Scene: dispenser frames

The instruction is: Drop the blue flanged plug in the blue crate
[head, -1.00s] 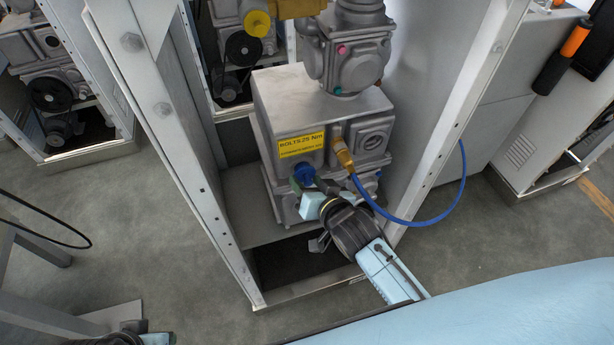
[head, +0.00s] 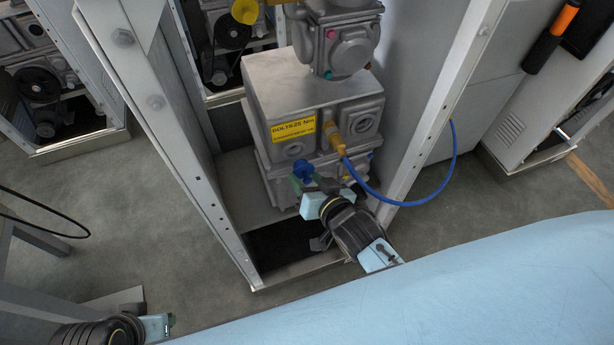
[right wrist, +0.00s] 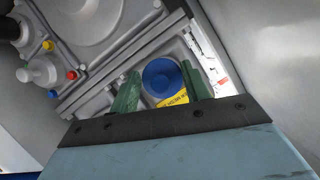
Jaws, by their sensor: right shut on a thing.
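The blue flanged plug (head: 303,170) is between the green fingers of my right gripper (head: 302,184), which is shut on it. In the right wrist view the plug's round blue face (right wrist: 162,77) shows between the two green fingers (right wrist: 160,92). My left gripper (head: 160,326) is at the bottom left, far from the plug; its fingers are too unclear to read. No blue crate shows in either view.
The grey housing (head: 300,90) stands inside a metal frame with a post (head: 165,130) on the left and another (head: 435,120) on the right. A blue hose (head: 440,190) loops out from a brass fitting. Grey floor (head: 130,220) is open left of the frame.

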